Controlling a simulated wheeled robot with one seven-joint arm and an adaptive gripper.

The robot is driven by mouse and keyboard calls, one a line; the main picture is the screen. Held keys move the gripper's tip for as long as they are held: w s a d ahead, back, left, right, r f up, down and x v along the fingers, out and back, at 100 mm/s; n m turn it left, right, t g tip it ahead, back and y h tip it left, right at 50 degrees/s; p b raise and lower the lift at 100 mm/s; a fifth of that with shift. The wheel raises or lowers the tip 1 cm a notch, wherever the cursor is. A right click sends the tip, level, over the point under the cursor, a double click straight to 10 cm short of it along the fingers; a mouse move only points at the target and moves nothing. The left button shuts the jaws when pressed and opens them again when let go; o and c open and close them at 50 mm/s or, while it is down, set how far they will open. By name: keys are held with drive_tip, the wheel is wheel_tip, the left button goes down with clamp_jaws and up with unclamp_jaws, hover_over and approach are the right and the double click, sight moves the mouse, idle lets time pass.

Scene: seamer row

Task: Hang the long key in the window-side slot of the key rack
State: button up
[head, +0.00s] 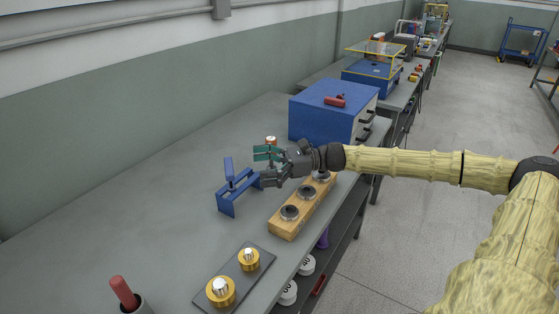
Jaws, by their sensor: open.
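A blue rack-like stand (225,203) stands on the grey bench left of my gripper. A blue upright piece (228,168) rises at its left part; I cannot tell whether it is a key in a slot. A teal piece (266,153) shows right beside my gripper's far side; I cannot tell whether it is a key handle or whether the fingers touch it. My gripper (268,169) is open, just right of the rack and above the bench, reaching in from the right. No long key can be made out for certain, and the slots are too small to tell apart.
A wooden block (286,228) with dark round holes lies in front of my gripper. A dark plate (236,281) with brass weights is nearer. A red-handled tool in a cup (124,291) stands front left. A blue cabinet (325,110) stands behind. The bench's left side is clear.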

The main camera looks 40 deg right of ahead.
drive_tip(key=shift+p+v, duration=0.6)
drive_tip(key=shift+v, duration=2.2)
